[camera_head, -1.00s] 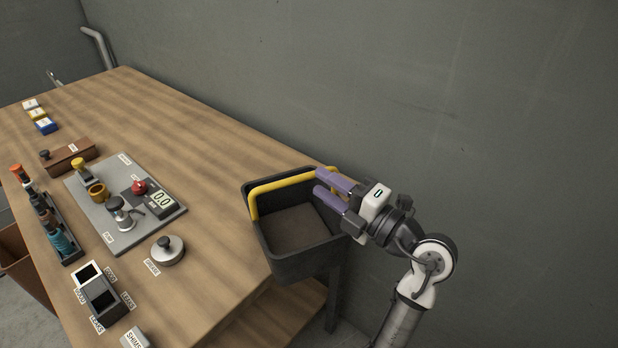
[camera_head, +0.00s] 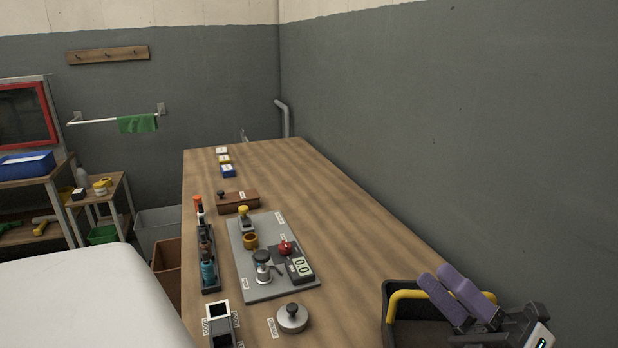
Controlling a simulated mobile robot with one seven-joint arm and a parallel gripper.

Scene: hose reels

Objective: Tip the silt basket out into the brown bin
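The silt basket is a black open-topped basket (camera_head: 400,337) with a yellow handle (camera_head: 408,294), at the bottom right by the near end of the workbench. Its lower part is cut off by the picture edge. My gripper (camera_head: 448,287), with two purple fingers, is over the basket's right side, beside the handle. The fingers look apart, and I cannot see anything between them. The brown bin (camera_head: 167,270) stands on the floor beyond the bench's left side, partly hidden by the bench and a white surface.
The wooden workbench (camera_head: 340,215) carries a grey plate with a gauge (camera_head: 272,255), a bottle rack (camera_head: 209,262), a round lidded tin (camera_head: 292,318) and small boxes. A grey bin (camera_head: 158,226) stands behind the brown one. A wall runs along the right.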

